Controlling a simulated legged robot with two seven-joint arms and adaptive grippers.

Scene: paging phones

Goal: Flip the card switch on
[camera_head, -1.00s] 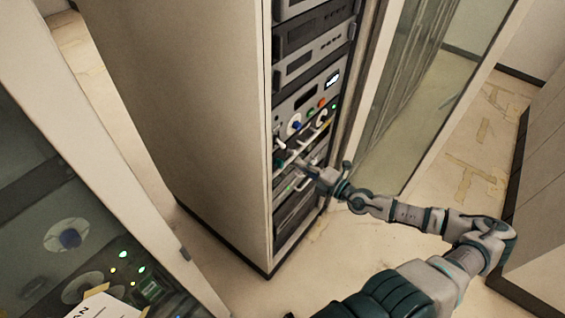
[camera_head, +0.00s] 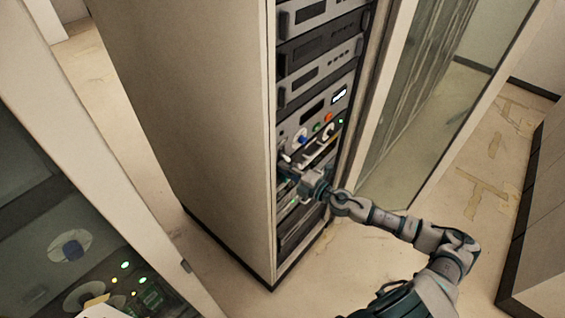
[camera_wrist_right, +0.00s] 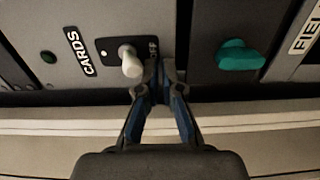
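The card switch (camera_wrist_right: 131,62) is a white toggle on a dark plate beside the CARDS label (camera_wrist_right: 77,53) in the right wrist view. Part of an OFF label (camera_wrist_right: 153,48) shows on the plate's right side. My right gripper (camera_wrist_right: 159,68) has its fingertips close together, with nothing seen between them. They are just right of the toggle and partly over the OFF end. I cannot tell whether they touch the toggle. In the head view the right gripper (camera_head: 287,168) is at the rack's front, low on the panel, and hides part of it. My left gripper is not in view.
A teal knob (camera_wrist_right: 238,56) is right of the switch. A rack cabinet (camera_head: 200,130) with stacked units stands in the middle, its glass door (camera_head: 415,110) open to the right. Another cabinet (camera_head: 130,190) is at left. Floor is clear between them.

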